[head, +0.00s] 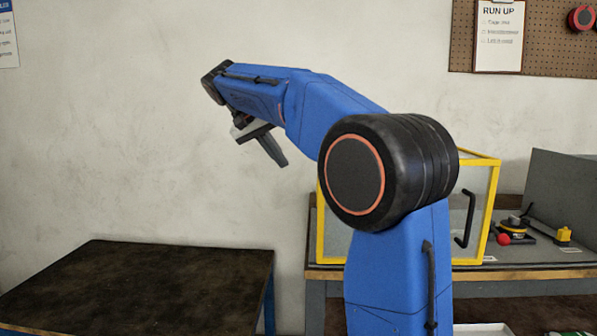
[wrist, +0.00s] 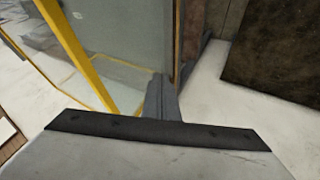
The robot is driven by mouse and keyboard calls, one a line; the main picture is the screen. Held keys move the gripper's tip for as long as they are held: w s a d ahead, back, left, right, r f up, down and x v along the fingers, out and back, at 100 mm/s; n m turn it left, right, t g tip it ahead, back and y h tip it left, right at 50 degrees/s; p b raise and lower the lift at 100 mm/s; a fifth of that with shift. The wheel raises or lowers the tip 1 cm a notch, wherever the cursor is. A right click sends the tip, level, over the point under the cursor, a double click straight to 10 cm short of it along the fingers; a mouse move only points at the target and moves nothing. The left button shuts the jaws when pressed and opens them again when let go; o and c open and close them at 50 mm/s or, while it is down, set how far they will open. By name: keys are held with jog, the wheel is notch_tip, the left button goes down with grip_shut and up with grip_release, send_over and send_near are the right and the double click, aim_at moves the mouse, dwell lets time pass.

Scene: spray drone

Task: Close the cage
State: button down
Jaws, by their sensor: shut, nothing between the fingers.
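The cage (head: 492,205) has a yellow frame and clear panels and stands on the workbench, partly hidden behind my arm. A black handle (head: 466,219) shows near its right side. I cannot tell from here how far its door stands open. In the wrist view a yellow frame bar (wrist: 72,48) and a clear panel (wrist: 130,40) are at upper left. My gripper (head: 279,160) is up in the air to the left of the cage, pointing down and right. Its fingers are shut and empty; they also show in the wrist view (wrist: 162,98).
A dark-topped table (head: 140,285) stands at lower left, bare where seen. On the workbench (head: 540,272), right of the cage, are a small device with a red knob (head: 503,239), a yellow item (head: 563,236) and a grey panel (head: 565,185). The wall behind my gripper is clear.

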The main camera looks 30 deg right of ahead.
jog(key=s+d+f, duration=0.1)
jog(key=d+f, duration=0.6)
jog(key=d, duration=0.2)
jog(key=shift+s+f, duration=0.25)
jog(key=shift+s, duration=0.15)
jog(key=s+d, duration=1.1)
jog(key=d, duration=0.5)
jog(key=s+d, duration=1.1)
jog(key=d, duration=0.5)
jog(key=shift+s+d, duration=0.15)
jog(key=shift+d, duration=0.25)
